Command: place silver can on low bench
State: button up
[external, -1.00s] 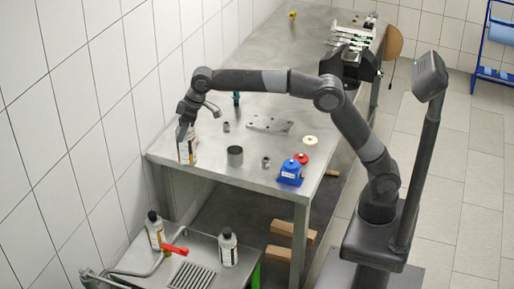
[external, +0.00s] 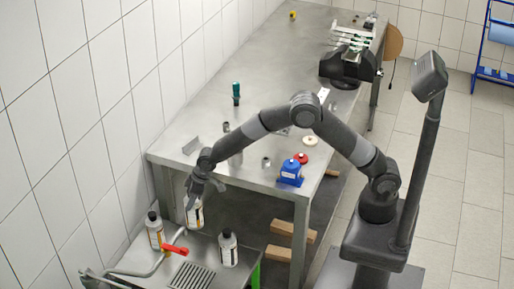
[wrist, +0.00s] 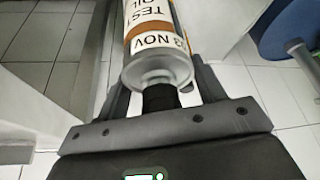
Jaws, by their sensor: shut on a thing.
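The silver can (external: 194,215) has an orange and white label and is in my gripper (external: 199,192). In the wrist view the can (wrist: 155,40) shows "TEST OIL", a silver shoulder and a black cap, with my gripper's fingers (wrist: 163,92) on both sides of its neck. In the external view the can hangs roughly upright off the high table's front left corner, above the back of the low bench (external: 148,278). I cannot tell whether its bottom touches anything.
Two similar black-capped bottles stand on the low bench, one at the left (external: 155,231) and one at the right (external: 228,249). A red-handled valve (external: 174,249) and pipe lie between them, with a drain grate (external: 193,278) in front. The high table (external: 255,188) rises behind.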

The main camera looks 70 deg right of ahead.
aim_at(190, 219)
notch_tip(190, 219, down, 10)
jog(key=shift+r, duration=0.15)
dwell(0.3)
jog(key=o, duration=1.5)
jog(key=v, duration=1.2)
